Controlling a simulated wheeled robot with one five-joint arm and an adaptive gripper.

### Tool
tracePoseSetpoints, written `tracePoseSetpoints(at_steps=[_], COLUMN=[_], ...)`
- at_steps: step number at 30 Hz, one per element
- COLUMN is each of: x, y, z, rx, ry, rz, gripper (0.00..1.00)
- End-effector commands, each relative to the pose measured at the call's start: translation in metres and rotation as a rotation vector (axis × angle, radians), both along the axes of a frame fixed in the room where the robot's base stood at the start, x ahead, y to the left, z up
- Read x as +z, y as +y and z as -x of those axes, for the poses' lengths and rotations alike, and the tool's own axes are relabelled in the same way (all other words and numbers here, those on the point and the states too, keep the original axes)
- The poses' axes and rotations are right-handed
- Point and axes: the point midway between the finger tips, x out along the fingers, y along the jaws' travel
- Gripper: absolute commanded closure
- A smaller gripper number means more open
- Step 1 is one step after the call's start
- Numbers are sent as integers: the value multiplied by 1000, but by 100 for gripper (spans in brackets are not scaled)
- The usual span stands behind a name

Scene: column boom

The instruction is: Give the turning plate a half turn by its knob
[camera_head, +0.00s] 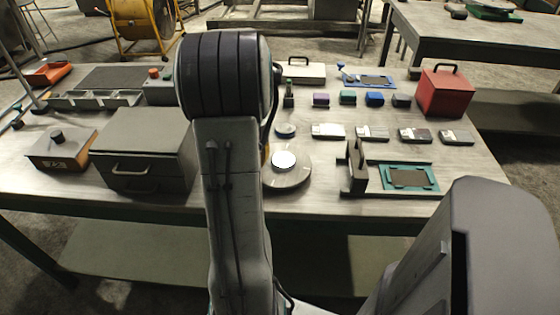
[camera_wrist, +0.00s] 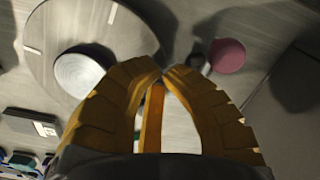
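The turning plate (camera_head: 295,178) is a round grey disc on the bench, partly hidden behind my arm in the head view. Its knob (camera_head: 283,160) is a pale round cylinder. In the wrist view the plate (camera_wrist: 110,30) fills the upper left, with light marks on its face, and the knob (camera_wrist: 80,72) stands left of my fingers. My gripper (camera_wrist: 164,72) has its yellow fingertips drawn together at the plate's edge, apart from the knob, with nothing visible held between the tips. In the head view my arm hides most of the gripper.
A pink round piece (camera_wrist: 226,55) lies just right of my fingertips. A drawer box (camera_head: 145,150) stands left of the plate; a black bracket (camera_head: 357,168) and a teal frame (camera_head: 410,178) lie right. Small blocks and a red box (camera_head: 445,92) sit farther back.

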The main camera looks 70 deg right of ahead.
Motion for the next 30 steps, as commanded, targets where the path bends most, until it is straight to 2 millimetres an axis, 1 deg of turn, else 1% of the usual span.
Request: tracePoseSetpoints(at_steps=[14, 25, 30], x=[0, 0, 1], y=[-8, -8, -12], z=[-6, -6, -8], rx=[0, 0, 0], ry=[0, 0, 0], rz=[0, 0, 0], gripper=[100, 100, 100])
